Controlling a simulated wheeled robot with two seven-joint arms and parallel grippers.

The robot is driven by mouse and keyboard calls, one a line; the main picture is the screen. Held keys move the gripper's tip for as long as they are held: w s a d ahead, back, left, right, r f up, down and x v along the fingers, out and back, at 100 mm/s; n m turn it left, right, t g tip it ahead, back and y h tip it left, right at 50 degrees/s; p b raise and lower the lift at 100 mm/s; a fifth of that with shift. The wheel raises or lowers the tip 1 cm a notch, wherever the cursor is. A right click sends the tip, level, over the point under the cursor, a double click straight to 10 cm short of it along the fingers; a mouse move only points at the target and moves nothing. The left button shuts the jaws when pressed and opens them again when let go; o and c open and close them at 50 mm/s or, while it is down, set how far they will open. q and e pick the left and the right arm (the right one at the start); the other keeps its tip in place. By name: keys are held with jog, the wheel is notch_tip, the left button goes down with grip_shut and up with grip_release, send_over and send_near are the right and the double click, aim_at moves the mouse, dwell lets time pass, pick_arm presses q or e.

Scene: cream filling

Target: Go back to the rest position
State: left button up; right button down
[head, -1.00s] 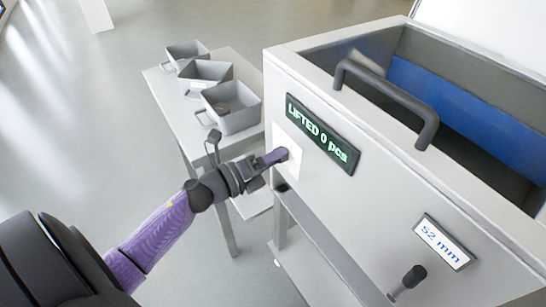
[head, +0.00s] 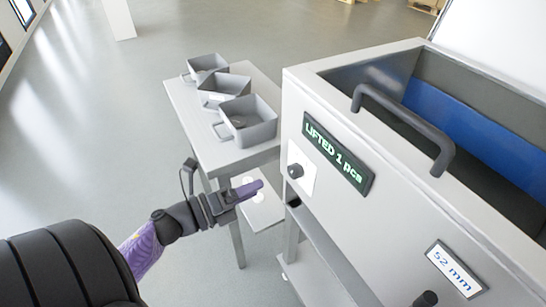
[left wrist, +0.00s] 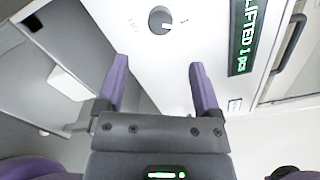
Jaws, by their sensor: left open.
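My left gripper (head: 250,189) is in front of the machine, left of and below its black knob (head: 295,171), and apart from it. In the left wrist view its two purple fingers (left wrist: 157,80) are spread with nothing between them. The knob (left wrist: 160,20) shows beyond the fingertips there, on the pale machine front. The grey machine (head: 420,205) carries a dark display (head: 338,153) with green text "LIFTED 1 pcs". My right gripper is in neither view.
A side table (head: 180,105) holds several grey bins, with a lower shelf (head: 270,212) under it. The machine has a dark handle (head: 410,118), a "52 mm" label (head: 455,268) and a lower black knob (head: 427,299). Open floor (head: 90,140) lies at the left.

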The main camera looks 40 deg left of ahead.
pick_arm(q)
jog(key=shift+s+a, duration=0.2)
jog(key=shift+s, duration=0.35)
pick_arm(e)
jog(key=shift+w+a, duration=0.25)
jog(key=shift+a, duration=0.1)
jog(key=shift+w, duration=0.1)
